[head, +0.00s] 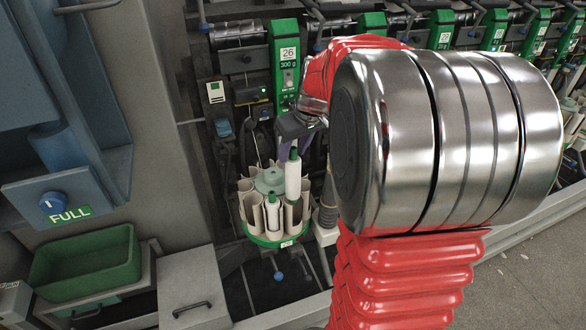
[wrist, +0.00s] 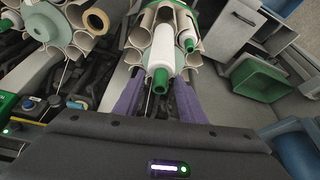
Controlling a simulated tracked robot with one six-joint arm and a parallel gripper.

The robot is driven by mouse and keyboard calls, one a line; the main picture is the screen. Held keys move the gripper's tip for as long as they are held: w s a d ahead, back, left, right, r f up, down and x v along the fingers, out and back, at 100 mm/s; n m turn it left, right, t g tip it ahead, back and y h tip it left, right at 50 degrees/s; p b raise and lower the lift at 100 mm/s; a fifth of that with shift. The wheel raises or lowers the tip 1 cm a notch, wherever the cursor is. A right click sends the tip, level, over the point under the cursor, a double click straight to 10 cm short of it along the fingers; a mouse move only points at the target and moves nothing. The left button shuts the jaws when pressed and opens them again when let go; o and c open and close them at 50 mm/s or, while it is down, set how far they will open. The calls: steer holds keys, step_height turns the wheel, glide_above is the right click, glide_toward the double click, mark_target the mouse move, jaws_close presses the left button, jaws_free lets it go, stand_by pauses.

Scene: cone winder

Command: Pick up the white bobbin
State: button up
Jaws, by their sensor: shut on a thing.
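My gripper (head: 290,146) is shut on a white bobbin (head: 293,178) with a green tip, near its top end. In the wrist view, the two purple fingers of my gripper (wrist: 158,90) stand on either side of the held bobbin (wrist: 163,50). The bobbin is roughly upright over the round magazine of cream tubes (head: 250,210). Its lower end is at the tube mouths; I cannot tell whether it is still inside one. A second white bobbin (head: 272,214) with a green top sits in a front tube, and also shows in the wrist view (wrist: 185,32).
A pale green hub (head: 270,180) is in the magazine's centre. The winder's green number panel (head: 287,65) stands behind. A green bin (head: 85,263) and a blue cabinet (head: 60,110) are at the left. Another tube magazine (wrist: 55,25) is at the wrist view's upper left.

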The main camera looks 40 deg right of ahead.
steer(key=shift+r, duration=1.95)
steer(key=shift+s, duration=0.1)
